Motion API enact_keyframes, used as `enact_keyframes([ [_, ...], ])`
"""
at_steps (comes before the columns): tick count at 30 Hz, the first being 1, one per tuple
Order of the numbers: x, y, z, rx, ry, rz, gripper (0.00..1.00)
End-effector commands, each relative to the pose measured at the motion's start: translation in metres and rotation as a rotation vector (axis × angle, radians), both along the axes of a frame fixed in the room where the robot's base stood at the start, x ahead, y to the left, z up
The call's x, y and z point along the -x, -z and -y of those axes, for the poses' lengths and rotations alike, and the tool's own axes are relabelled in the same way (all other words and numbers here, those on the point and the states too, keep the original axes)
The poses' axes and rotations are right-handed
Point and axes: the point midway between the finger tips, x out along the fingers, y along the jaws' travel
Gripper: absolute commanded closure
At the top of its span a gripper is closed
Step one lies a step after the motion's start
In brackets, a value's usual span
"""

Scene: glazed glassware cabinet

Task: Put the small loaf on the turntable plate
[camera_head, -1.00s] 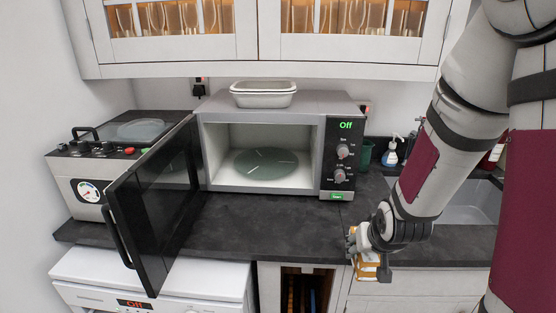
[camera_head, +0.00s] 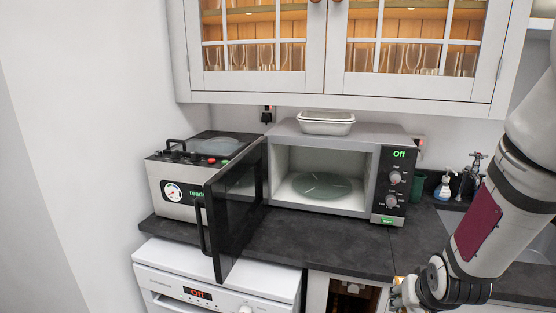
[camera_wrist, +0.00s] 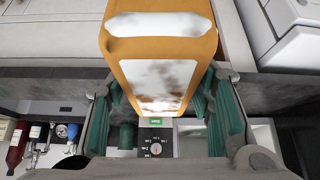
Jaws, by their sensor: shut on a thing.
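The small loaf (camera_wrist: 158,50) is orange-brown with white patches. In the wrist view it sits between the green finger pads of my gripper (camera_wrist: 163,105), which is shut on it. In the head view my gripper (camera_head: 408,291) is at the bottom edge, in front of the counter and below its top; the loaf is mostly cut off or hidden there. The turntable plate (camera_head: 322,186) is a greenish, bare disc inside the open microwave (camera_head: 377,170), up and left of my gripper.
The microwave door (camera_head: 236,205) stands open to the left, jutting past the counter edge. A lidded dish (camera_head: 326,123) is on the microwave. A steel appliance (camera_head: 178,190) stands left. Dark counter (camera_head: 330,235) before the microwave is clear. Glazed cabinets (camera_head: 270,60) hang above.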

Motion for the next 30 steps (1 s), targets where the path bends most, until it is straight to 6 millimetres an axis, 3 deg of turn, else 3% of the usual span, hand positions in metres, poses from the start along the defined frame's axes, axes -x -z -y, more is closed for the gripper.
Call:
enact_keyframes([
  [18, -0.061, 0.043, -0.098, -0.002, -0.224, -0.001, 0.91],
  [30, -0.063, 0.044, -0.100, -0.001, -0.230, 0.001, 0.91],
])
